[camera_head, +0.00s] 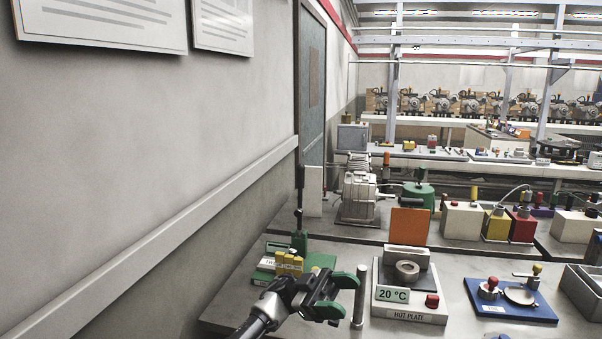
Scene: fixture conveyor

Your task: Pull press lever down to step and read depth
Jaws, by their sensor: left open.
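A green stand (299,243) with a tall dark upright rod (299,192) is at the back left of the near bench, by the wall. I cannot tell whether this rod is the press lever. Yellow labelled blocks (289,263) sit in front of it on a green base. My left gripper (340,298), dark with green fingers, is open and empty over the bench, in front and right of the yellow blocks. A metal post (360,297) stands just right of its fingers; I cannot tell whether they touch. No depth reading is legible. My right gripper is not in view.
A hot plate (409,314) marked 20 °C with a red knob is right of the post. A blue board (510,304) with metal parts and a grey bin (583,290) are further right. A wall (150,180) closes the left side. Bare bench (455,275) lies between hot plate and board.

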